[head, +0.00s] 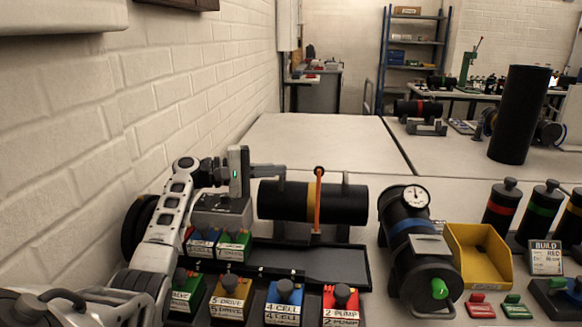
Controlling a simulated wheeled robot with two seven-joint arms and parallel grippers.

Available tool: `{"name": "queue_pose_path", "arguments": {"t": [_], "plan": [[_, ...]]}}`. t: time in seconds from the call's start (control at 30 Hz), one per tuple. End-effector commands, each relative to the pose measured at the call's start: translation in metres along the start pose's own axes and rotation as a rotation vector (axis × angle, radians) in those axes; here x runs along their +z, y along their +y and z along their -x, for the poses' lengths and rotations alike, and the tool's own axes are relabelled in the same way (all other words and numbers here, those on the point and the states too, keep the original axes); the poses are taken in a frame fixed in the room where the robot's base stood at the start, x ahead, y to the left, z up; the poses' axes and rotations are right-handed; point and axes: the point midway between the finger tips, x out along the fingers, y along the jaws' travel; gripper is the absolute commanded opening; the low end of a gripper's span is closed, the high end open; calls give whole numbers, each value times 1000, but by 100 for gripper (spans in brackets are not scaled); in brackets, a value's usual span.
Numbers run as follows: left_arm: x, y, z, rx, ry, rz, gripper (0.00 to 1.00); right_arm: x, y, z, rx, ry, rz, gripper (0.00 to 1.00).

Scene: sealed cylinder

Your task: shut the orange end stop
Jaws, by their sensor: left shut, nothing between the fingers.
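The orange end stop (317,205) is a thin upright orange bar with a dark round knob on top. It stands in front of a black horizontal cylinder (345,205) with a yellow band, which rests in a cradle above a dark tray (345,265). My left gripper (283,171) comes in from the left, with its fingers pointing right. It is shut and empty, above the cylinder's left end and left of the knob, apparently apart from it. I cannot tell the gap in depth. My right gripper is not in view.
Labelled coloured blocks (284,302) line the front. A black cylinder with a gauge (409,230) and a yellow bin (480,255) stand to the right. A tall black cylinder (520,115) stands behind. The pale table (320,140) behind is clear; a brick wall (170,90) bounds the left.

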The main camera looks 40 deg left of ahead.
Motion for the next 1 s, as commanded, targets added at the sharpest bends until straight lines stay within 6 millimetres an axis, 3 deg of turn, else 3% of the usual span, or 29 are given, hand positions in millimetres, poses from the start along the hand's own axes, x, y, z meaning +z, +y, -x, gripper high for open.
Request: {"name": "queue_pose_path", "arguments": {"t": [0.2, 0.43, 1.0], "plan": [[1, 0, -43, 2, -4, 1, 0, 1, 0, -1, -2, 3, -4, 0], [0, 0, -75, 2, -1, 0, 0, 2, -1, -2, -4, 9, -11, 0], [2, 0, -86, 0, -3, -1, 0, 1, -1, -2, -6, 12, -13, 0]]}}
